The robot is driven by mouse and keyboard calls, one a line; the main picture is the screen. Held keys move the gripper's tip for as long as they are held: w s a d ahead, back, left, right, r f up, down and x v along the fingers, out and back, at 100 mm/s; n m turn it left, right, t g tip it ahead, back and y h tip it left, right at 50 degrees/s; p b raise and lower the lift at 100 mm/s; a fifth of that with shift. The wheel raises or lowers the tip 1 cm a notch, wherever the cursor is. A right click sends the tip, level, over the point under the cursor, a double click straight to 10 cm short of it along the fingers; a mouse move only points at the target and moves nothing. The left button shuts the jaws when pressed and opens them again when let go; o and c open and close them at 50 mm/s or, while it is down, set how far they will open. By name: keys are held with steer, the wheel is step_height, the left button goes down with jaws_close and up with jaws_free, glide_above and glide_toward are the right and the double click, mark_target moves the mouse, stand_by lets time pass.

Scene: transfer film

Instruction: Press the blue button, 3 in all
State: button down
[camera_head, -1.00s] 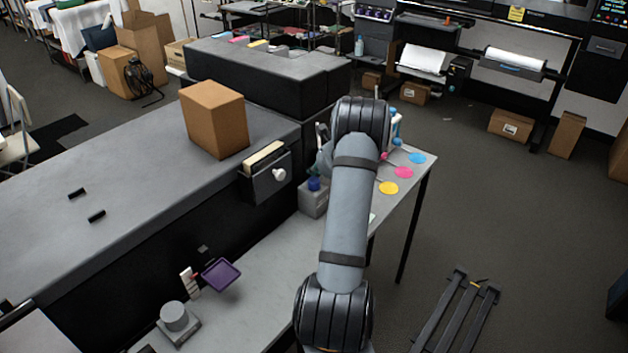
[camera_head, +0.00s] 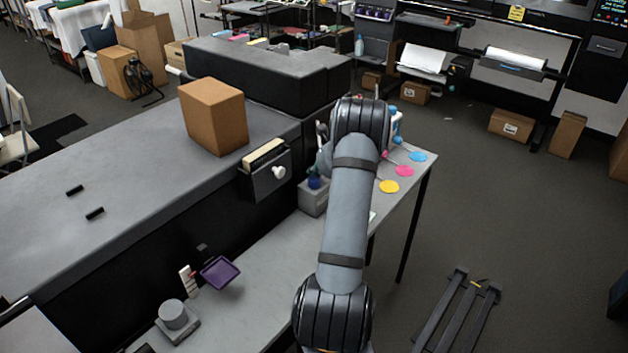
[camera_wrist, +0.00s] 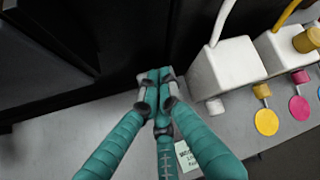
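The blue button (camera_head: 314,183) sits on top of a small grey box (camera_head: 312,202) at the foot of the dark machine, just left of my arm in the head view. My gripper's teal fingers (camera_wrist: 157,90) are drawn together, tips meeting, with nothing seen between them. In the wrist view they point down over the grey box and hide the button. Whether the tips touch the button or hover just above it, I cannot tell. In the head view my arm hides most of the gripper.
White containers with tubes (camera_wrist: 230,68) stand close right of my gripper. Yellow (camera_head: 389,187), pink (camera_head: 404,171) and blue (camera_head: 417,157) discs lie on the table. A drawer-like box with a white knob (camera_head: 278,172) juts from the machine above the button.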

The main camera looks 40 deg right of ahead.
mark_target(314, 179)
steer(key=shift+f+b, duration=0.8)
steer(key=shift+b, duration=0.05)
stand_by(1.1)
steer(key=shift+r, duration=0.1)
steer(key=shift+r+p, duration=0.95)
steer(key=shift+r, duration=0.15)
steer(key=shift+r, duration=0.1)
steer(key=shift+r+p, duration=1.95)
steer(key=shift+r, duration=0.5)
steer(key=c, duration=2.5)
jaws_free()
steer(key=shift+c, duration=0.2)
step_height(314, 179, up, 4)
steer(key=p, duration=0.4)
steer(key=shift+r+p, duration=0.1)
steer(key=shift+p, duration=0.3)
jaws_close()
